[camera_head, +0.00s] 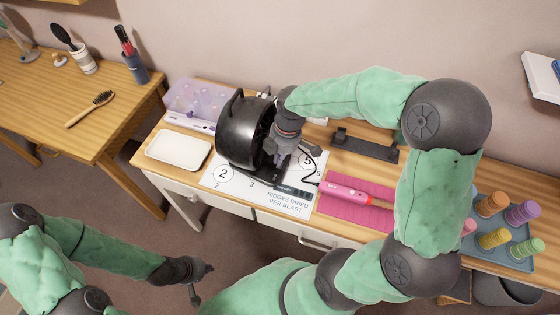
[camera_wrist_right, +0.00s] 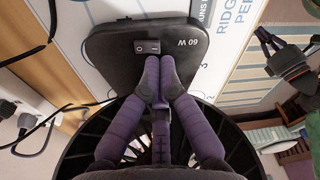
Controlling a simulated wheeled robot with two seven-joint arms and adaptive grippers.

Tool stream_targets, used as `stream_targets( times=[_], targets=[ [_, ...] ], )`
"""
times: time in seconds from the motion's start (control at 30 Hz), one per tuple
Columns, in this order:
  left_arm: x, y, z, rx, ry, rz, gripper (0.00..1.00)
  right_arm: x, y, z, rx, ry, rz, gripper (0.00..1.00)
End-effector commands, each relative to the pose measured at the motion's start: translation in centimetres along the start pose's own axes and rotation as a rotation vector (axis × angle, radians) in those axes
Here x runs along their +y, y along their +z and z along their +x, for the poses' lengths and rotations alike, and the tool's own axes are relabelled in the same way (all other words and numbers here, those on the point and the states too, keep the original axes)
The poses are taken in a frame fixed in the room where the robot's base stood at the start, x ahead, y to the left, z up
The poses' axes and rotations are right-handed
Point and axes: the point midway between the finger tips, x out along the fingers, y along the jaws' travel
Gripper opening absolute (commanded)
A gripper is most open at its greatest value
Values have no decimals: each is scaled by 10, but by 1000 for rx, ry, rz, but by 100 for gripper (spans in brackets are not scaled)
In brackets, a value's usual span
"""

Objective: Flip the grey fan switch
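The black fan (camera_head: 240,130) stands on a printed mat on the desk, its cage also visible at the bottom of the right wrist view (camera_wrist_right: 85,150). Its dark base (camera_wrist_right: 110,45) carries a small two-part rocker switch (camera_wrist_right: 147,47) with light marks, beside the print "60 W". I cannot tell which side is pressed. My right gripper (camera_wrist_right: 159,62) has its purple fingers together, empty, with the tips just below the switch; contact is unclear. In the head view the right gripper (camera_head: 277,158) is in front of the fan. My left gripper (camera_head: 196,289) hangs low at the left, clear of the desk.
A white tray (camera_head: 178,150) is left of the fan. A pink tool (camera_head: 345,193) lies on a magenta mat to the right, with a black cable near it. A rack of coloured spools (camera_head: 515,235) is at far right. A hairbrush (camera_head: 90,108) lies on the left table.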

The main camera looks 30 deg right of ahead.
Motion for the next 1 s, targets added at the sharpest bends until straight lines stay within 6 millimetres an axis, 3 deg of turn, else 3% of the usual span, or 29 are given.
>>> stream_targets(
  times=[1.0],
  targets=[
    [-1, 0, 3, 0, 0, 0, 0, 0, 1, 6, 0, 0, 0, 0]
  ],
)
